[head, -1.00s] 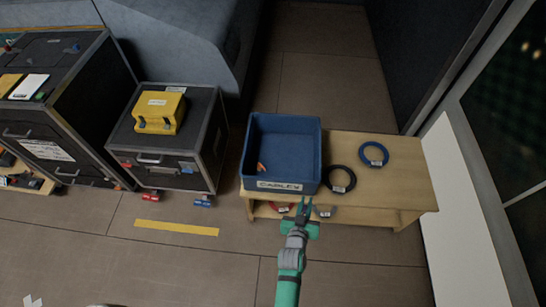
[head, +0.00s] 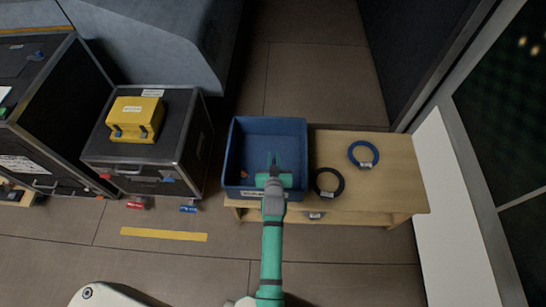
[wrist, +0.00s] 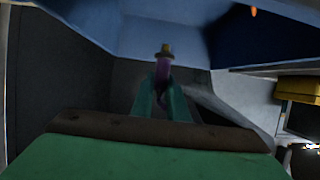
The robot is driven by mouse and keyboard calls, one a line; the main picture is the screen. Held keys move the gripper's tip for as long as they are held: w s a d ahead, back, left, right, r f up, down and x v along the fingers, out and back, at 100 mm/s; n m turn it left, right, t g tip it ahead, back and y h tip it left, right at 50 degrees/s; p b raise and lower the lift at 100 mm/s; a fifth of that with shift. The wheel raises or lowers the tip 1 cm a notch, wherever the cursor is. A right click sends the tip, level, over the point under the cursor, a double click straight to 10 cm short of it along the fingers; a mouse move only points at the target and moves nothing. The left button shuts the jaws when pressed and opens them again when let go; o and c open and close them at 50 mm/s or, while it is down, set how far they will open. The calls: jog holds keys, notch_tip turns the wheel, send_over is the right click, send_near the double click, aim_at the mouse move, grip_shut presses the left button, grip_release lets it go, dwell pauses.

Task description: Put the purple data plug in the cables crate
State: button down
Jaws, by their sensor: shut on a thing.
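The purple data plug (wrist: 164,74) is between the fingertips of my gripper (wrist: 163,92) in the wrist view, with a dull yellowish end pointing away from the palm. My gripper also shows in the head view (head: 273,158), shut on the plug and over the blue cables crate (head: 236,150). The plug itself is too small to make out there. My arm covers part of the crate's front wall and its label. I cannot tell how far the plug is above the crate floor. A small orange thing (head: 244,174) lies inside the crate at the left.
The crate stands on the left of a wooden bench (head: 400,185). A black cable coil (head: 317,184) lies close to its right wall, and a blue coil (head: 375,153) farther right. A black case (head: 190,150) with a yellow box (head: 136,117) stands to the left.

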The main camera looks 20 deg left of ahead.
jog(key=w+a+f, duration=0.2)
jog(key=w+f, duration=0.3)
jog(key=f, duration=0.4)
jog(key=shift+w+f, duration=0.2)
jog(key=shift+w, duration=0.2)
jog(key=shift+f, duration=0.35)
